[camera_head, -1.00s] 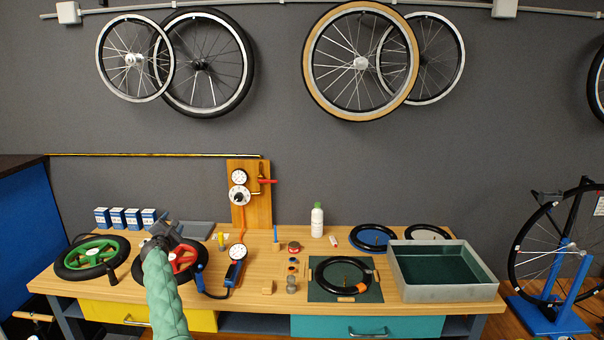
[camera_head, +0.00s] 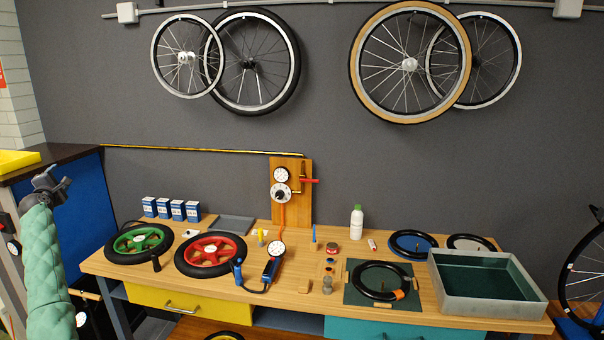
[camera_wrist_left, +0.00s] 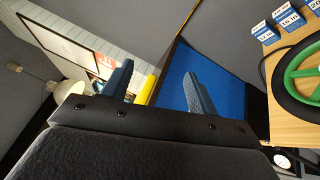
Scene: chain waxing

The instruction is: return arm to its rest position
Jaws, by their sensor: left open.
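My left arm, in a green quilted sleeve, stands at the far left of the head view. Its gripper (camera_head: 48,184) is raised in front of the blue panel, left of the workbench (camera_head: 120,270), and is clear of everything on it. In the left wrist view the two fingers of my left gripper (camera_wrist_left: 160,92) stand apart with nothing between them. My right gripper is not in view.
The bench carries a green-hubbed wheel (camera_head: 138,243), a red-hubbed wheel (camera_head: 211,254), small blue boxes (camera_head: 178,209), a gauge board (camera_head: 292,190), a white bottle (camera_head: 356,222) and a grey tray (camera_head: 487,311). A blue panel (camera_head: 75,215) stands left of the bench.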

